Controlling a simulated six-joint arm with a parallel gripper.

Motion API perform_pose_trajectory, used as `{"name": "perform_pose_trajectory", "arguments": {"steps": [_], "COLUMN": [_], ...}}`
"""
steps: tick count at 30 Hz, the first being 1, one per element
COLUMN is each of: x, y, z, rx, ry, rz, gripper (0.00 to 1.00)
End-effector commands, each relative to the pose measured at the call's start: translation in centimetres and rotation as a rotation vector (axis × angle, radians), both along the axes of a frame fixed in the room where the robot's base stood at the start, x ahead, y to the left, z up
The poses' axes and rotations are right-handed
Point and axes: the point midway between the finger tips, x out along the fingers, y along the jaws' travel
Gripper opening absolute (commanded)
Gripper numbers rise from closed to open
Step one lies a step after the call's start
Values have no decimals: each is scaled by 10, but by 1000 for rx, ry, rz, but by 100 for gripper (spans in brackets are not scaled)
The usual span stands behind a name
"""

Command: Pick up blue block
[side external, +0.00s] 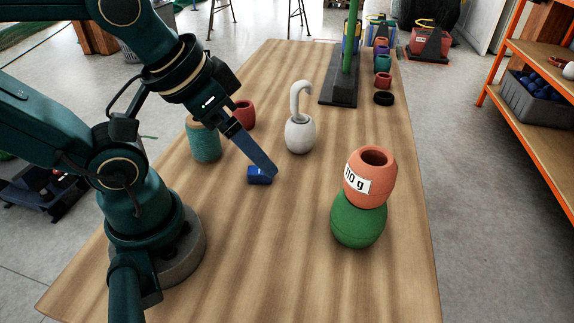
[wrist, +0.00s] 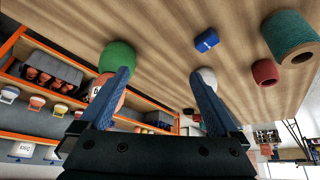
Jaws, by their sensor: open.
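The small blue block (side external: 259,176) lies on the wooden table in front of the white hooked weight. In the wrist view the blue block (wrist: 206,41) is at the upper right, beyond the fingertips and not between them. My gripper (side external: 271,173) reaches down from the left, and its fingertips overlap the block's right edge in the side view. Whether they touch it I cannot tell. In the wrist view my gripper (wrist: 160,74) has its two blue fingers apart with nothing held between them.
A white hooked weight (side external: 300,136), a red pot (side external: 243,114) and a teal spool (side external: 204,142) stand close by. An orange pot (side external: 377,171) sits on a green one (side external: 358,222) at the right. A green pole (side external: 350,50) stands behind. The table's front is clear.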

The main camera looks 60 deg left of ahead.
Motion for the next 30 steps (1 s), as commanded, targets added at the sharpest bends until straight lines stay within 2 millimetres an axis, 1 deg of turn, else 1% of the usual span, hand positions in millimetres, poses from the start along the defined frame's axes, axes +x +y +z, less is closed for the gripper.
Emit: {"name": "perform_pose_trajectory", "arguments": {"steps": [4,8,11,14,18,21,24,27,30], "x": [7,21,33,45,57,59,58,54,51], "y": [7,25,40,55,71,78,82,84,84], "z": [3,-2,-11,-26,-52,-71,-85,-95,-100], "rx": [-53,-98,-123,-138,-133,-110,-75,-47,-38], "ry": [-40,-58,-59,-53,-35,-3,38,78,97], "rz": [165,405,592,763,934,990,996,993,996], "gripper": [98,98,98,98,98,98,98,98,98]}}
